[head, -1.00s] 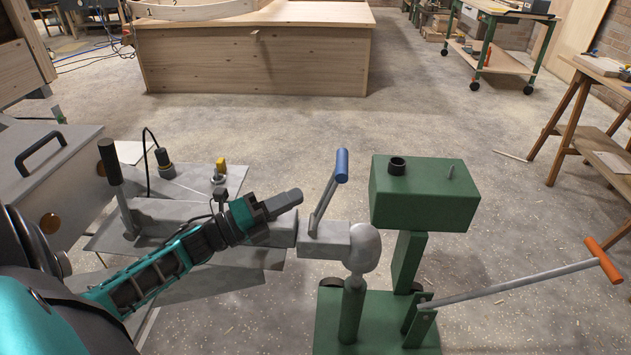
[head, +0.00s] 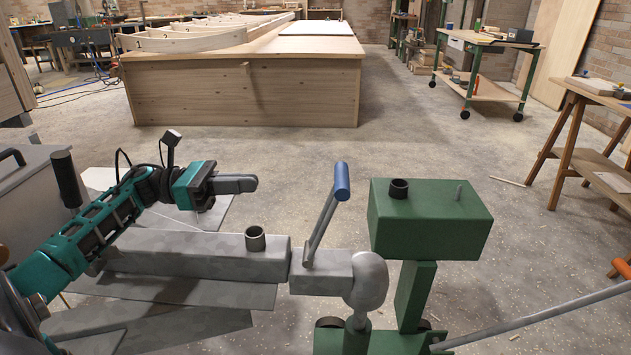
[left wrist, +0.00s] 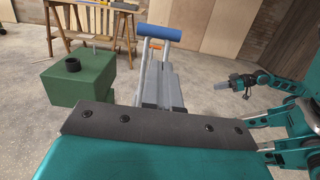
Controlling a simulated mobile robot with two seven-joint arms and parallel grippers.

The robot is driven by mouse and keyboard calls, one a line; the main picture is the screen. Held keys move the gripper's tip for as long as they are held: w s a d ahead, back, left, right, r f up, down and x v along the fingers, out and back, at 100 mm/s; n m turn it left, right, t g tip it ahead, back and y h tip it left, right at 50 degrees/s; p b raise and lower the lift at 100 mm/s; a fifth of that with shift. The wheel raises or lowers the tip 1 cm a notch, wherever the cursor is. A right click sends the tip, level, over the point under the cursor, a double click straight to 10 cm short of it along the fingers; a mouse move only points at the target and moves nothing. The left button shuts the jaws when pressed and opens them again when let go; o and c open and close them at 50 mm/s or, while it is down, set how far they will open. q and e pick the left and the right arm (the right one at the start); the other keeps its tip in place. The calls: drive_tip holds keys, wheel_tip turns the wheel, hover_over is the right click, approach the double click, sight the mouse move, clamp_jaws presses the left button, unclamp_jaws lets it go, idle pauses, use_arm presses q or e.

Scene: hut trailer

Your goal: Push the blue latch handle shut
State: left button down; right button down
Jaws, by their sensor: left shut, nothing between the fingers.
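The blue latch handle (head: 342,182) tops a grey lever (head: 320,232) on the grey coupler (head: 322,272). The lever stands up, tilted slightly right at the top. The coupler's end meets a rounded grey ball (head: 370,278) beside the green stand. My left gripper (head: 252,183) is shut and empty, in the air left of the handle and apart from it.
A green block (head: 430,225) on a post stands just right of the handle. A grey rod with an orange grip (head: 622,268) reaches to the lower right. A short grey tube (head: 255,239) rises from the grey drawbar. Open floor lies behind, before a wooden bench (head: 245,90).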

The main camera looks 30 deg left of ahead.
use_arm(q)
drive_tip(key=f+x, duration=0.1)
drive_tip(key=x, duration=1.2)
drive_tip(key=shift+r+b, duration=0.35)
drive_tip(key=shift+r, duration=0.05)
use_arm(e)
drive_tip(key=shift+f, duration=0.3)
use_arm(q)
drive_tip(key=shift+d, duration=0.15)
use_arm(e)
drive_tip(key=shift+a+r, duration=0.1)
